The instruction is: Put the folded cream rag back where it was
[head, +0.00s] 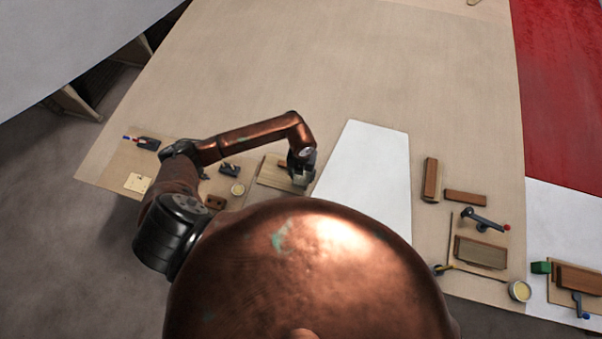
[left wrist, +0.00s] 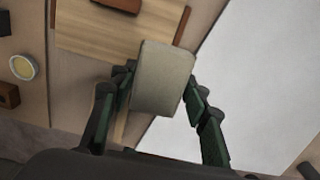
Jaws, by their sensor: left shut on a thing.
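The folded cream rag (left wrist: 163,80) is a thick pale block between the fingers of my left gripper (left wrist: 158,92) in the left wrist view. The gripper is shut on it. In the head view my left gripper (head: 301,174) is over the right end of a light wooden board (head: 270,172), close to the left edge of a white sheet (head: 372,170). The rag is mostly hidden by the gripper there. I cannot tell whether the rag touches the surface below. My right gripper is in neither view.
Left of the board are a round yellow tin (head: 238,189), a small brown block (head: 215,202) and a pale spotted card (head: 137,183). Wooden blocks (head: 430,180), a grey clamp (head: 482,220) and another tin (head: 519,291) lie at right. The far tabletop is clear.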

